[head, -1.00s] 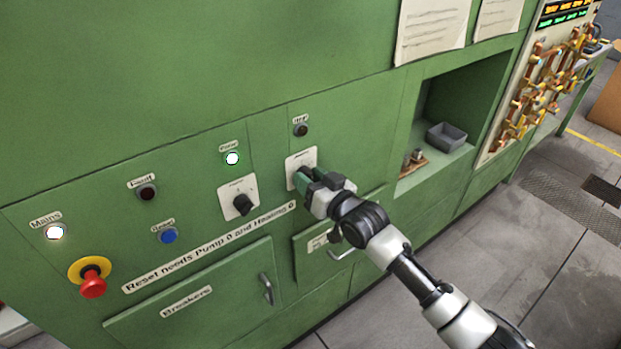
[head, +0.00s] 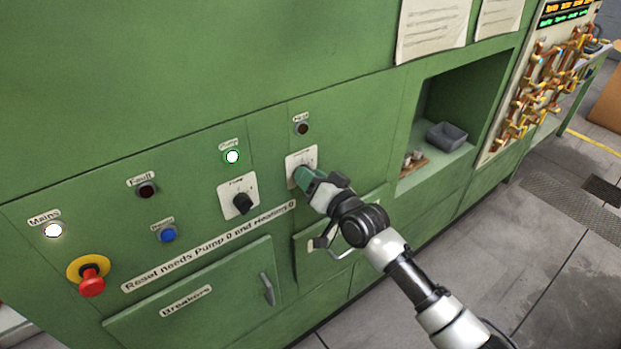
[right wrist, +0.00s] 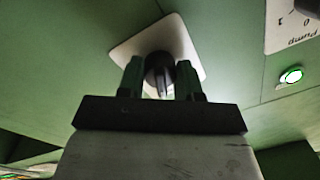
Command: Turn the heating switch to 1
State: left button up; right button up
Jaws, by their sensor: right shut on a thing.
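The heating switch is a black rotary knob on a white plate (head: 294,160) on the green panel. In the head view my right gripper (head: 306,178) covers the knob. In the right wrist view the black knob (right wrist: 159,72) sits between the two green fingertips of the right gripper (right wrist: 160,80), in front of its white plate (right wrist: 185,42). The right gripper is shut on the knob and looks rolled relative to the panel. The knob's exact setting is hidden. The heating lamp (head: 301,128) above the plate is dark. My left gripper is not in view.
The pump switch (head: 242,203) is left of the heating switch, with a lit pump lamp (head: 232,156) above. A red emergency button (head: 91,281) and blue reset button (head: 167,234) are further left. Drawer and breaker door handles (head: 267,289) stick out below.

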jog(key=m, duration=0.3)
jog(key=shift+m, duration=0.4)
jog(key=shift+m+t, duration=0.3)
jog(key=shift+m, duration=1.6)
jog(key=o, duration=0.9)
jog(key=shift+s, duration=0.1)
jog(key=shift+b+v, duration=0.9)
jog(key=shift+v, duration=4.5)
